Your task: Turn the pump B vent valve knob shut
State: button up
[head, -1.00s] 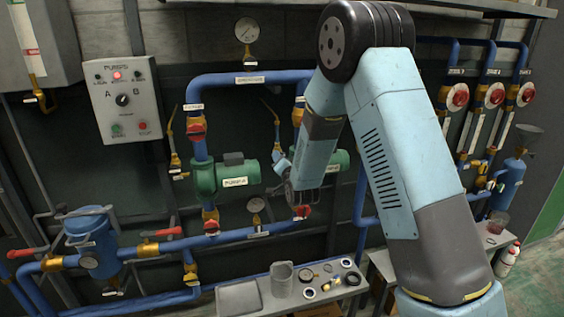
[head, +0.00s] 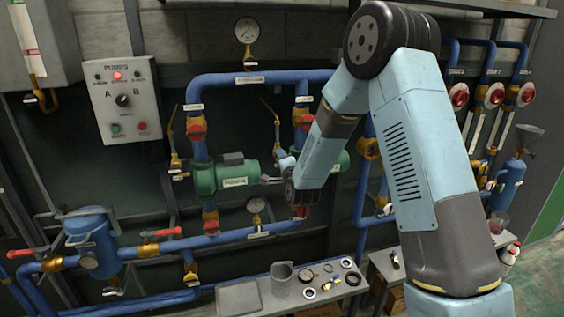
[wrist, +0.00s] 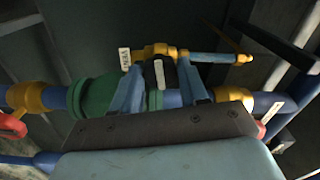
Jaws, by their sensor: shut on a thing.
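Pump B (head: 340,160) is green and mostly hidden behind my arm in the head view. Its green body (wrist: 95,98) also shows in the wrist view. My gripper (head: 266,180) reaches left between the two pumps. In the wrist view its two blue fingers (wrist: 160,90) stand on either side of a dark, pale-edged piece, which I take to be the vent valve knob (wrist: 160,73). The gripper is shut on it. The brass valve body (wrist: 155,50) lies just beyond, beside a white tag (wrist: 124,60). The knob's turn angle cannot be read.
Pump A (head: 215,178) stands close left of my gripper. Blue pipes (head: 245,78) run above and below. A gauge (head: 257,206) sits on the lower pipe. A bench (head: 330,290) with a grey cup and small parts is below.

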jog(key=shift+d+f+m, duration=0.1)
jog(key=shift+f+m, duration=0.05)
jog(key=shift+m, duration=0.45)
jog(key=o, duration=1)
jog(key=shift+o, duration=0.2)
jog(key=v, duration=0.7)
